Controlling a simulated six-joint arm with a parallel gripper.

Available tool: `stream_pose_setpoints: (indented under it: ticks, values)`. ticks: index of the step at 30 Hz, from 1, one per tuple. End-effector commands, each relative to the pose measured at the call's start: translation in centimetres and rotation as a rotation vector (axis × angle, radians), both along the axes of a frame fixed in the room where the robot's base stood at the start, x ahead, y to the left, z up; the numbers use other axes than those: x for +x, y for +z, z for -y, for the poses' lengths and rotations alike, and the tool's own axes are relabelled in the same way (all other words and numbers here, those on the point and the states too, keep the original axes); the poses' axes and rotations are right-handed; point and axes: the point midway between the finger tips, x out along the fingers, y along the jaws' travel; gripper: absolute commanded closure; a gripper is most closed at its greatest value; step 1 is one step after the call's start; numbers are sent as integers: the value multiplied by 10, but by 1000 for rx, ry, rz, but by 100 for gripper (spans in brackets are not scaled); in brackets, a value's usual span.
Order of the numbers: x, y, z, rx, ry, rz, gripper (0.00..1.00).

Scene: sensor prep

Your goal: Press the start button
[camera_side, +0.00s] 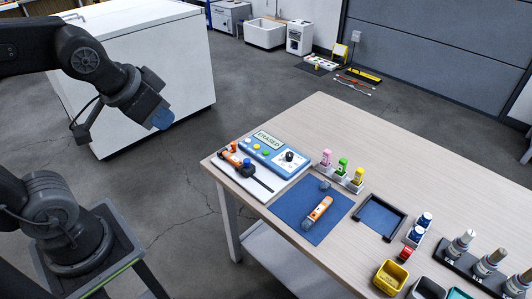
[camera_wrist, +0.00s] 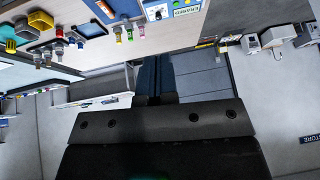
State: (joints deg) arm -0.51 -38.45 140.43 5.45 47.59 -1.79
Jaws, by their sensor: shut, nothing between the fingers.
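A blue control box (camera_side: 275,152) sits at the back left corner of the wooden table. Its display reads "ERASED". White, yellow and green buttons (camera_side: 266,153) line its left part, and a black knob (camera_side: 289,156) is on its right. I cannot read which button is start. The box shows partly at the top edge of the wrist view (camera_wrist: 185,5). My gripper (camera_side: 160,119) is shut and empty, in the air left of the table and well apart from the box. Its blue fingers (camera_wrist: 155,78) lie together in the wrist view.
An orange sensor (camera_side: 318,208) lies on a blue mat (camera_side: 293,218). Another orange device (camera_side: 234,158) lies beside the box. Pink, green and yellow bottles (camera_side: 342,166) stand right of the box. A white cabinet (camera_side: 185,65) is behind my arm. Bare tabletop lies at the back.

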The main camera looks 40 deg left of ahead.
Motion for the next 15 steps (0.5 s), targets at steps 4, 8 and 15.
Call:
stream_pose_setpoints:
  ticks: [4,8,15]
  values:
    - [48,6,-24,130,2,65,100]
    - [97,9,-44,249,-28,139,100]
    - [185,0,-69,420,-167,264,100]
